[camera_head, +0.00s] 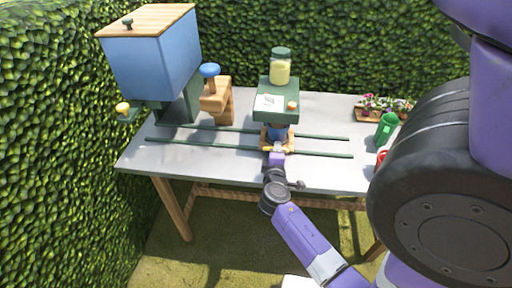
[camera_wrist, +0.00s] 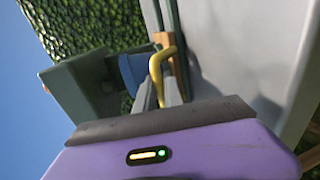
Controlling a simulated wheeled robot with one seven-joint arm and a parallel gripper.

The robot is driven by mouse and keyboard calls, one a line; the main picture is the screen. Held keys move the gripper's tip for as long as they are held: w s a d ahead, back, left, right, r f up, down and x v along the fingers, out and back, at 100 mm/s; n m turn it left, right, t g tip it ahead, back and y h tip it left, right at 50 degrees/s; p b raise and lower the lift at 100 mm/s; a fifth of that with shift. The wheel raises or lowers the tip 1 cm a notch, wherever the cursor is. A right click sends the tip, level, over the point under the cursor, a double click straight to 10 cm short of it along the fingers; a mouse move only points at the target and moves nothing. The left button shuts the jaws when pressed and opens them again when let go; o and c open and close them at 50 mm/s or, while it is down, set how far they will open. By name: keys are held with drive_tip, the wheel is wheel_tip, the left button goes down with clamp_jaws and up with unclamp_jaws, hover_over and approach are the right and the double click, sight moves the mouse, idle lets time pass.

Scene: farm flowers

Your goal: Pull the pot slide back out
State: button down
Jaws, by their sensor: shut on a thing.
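The pot slide (camera_head: 287,149) is a small wooden carriage on two dark green rails that run across the table. It stands below and in front of the green stand, with a blue pot (camera_head: 279,131) on it. In the wrist view the blue pot (camera_wrist: 131,72) is beside the yellow handle (camera_wrist: 157,62), and a bit of the slide's wood (camera_wrist: 166,40) shows. My gripper (camera_head: 275,153) is at the slide's front. In the wrist view my gripper (camera_wrist: 160,92) is shut on the yellow handle.
A green stand (camera_head: 278,108) with a jar (camera_head: 281,68) rises right behind the slide. A blue hopper (camera_head: 155,65) and a wooden block press (camera_head: 217,98) stand at the left. A green watering can (camera_head: 386,128) and a flower tray (camera_head: 368,115) are at the right. The rails are clear on both sides.

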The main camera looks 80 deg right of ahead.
drive_tip(key=s, duration=0.7)
drive_tip(key=s+d, duration=0.1)
drive_tip(key=s, duration=1.3)
drive_tip(key=shift+s+d, duration=0.3)
drive_tip(key=c, duration=1.5)
unclamp_jaws()
drive_tip(key=shift+s, duration=0.1)
drive_tip(key=shift+o, duration=0.2)
drive_tip(key=b+v, duration=0.2)
drive_tip(key=v, duration=0.5)
drive_tip(key=shift+a, duration=0.35)
drive_tip(key=shift+r, duration=0.1)
